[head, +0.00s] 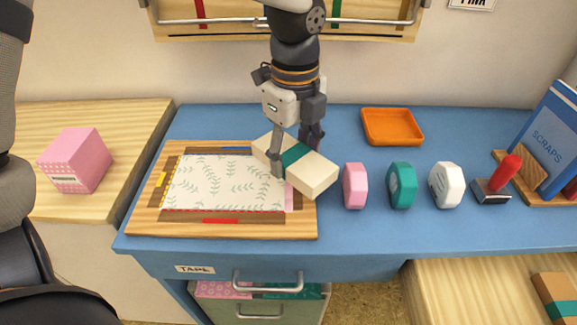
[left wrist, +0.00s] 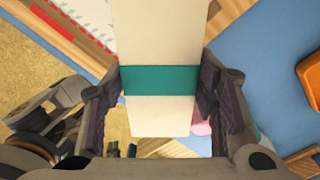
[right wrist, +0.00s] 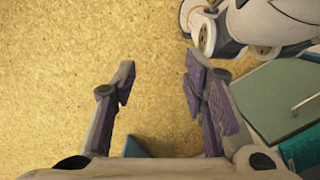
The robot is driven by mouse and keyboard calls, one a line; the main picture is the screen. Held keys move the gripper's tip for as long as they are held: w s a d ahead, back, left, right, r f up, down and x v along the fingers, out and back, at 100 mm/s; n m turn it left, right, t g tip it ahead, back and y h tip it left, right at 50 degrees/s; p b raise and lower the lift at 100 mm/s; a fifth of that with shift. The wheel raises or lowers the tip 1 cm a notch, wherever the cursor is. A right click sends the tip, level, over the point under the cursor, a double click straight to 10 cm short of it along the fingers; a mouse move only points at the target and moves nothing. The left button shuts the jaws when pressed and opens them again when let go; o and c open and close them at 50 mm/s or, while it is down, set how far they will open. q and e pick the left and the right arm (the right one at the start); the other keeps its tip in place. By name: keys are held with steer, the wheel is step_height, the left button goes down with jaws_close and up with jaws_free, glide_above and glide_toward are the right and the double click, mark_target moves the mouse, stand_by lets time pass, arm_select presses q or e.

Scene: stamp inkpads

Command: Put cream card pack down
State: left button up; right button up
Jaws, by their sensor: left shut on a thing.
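The cream card pack (head: 315,176) is a long cream block with a teal band around its middle. My left gripper (head: 296,155) is shut on it across the band, and the left wrist view shows the pack (left wrist: 155,40) between both fingers. In the head view the pack lies over the right side of a wooden framed board (head: 260,229) with a leaf-patterned sheet (head: 228,185). It covers that part of the board. I cannot tell its exact height above it. My right gripper (right wrist: 160,75) is open and empty above the speckled floor.
Pink (head: 355,186), teal (head: 401,186) and white (head: 445,185) inkpads stand in a row to the right, near a red-handled stamp (head: 497,178). An orange tray (head: 392,127) sits behind. A pink box (head: 75,161) stands on the left wooden counter. The blue desk's front right is clear.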

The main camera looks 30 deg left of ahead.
mark_target(286, 169)
arm_select(q)
steer(key=f, duration=0.1)
steer(key=a+f, duration=0.1)
steer(key=f, duration=0.1)
steer(key=w+a+f, duration=0.1)
steer(key=f, duration=0.1)
steer(key=shift+a+f+b, duration=0.15)
steer(key=shift+f+b, duration=0.1)
steer(key=shift+b, duration=0.15)
steer(key=shift+f, duration=0.1)
arm_select(e)
steer(key=shift+s+f+g, duration=0.3)
steer(key=shift+s+f, duration=0.25)
steer(key=shift+s, duration=0.05)
arm_select(q)
steer(key=shift+f, duration=0.2)
steer(key=o, duration=1.3)
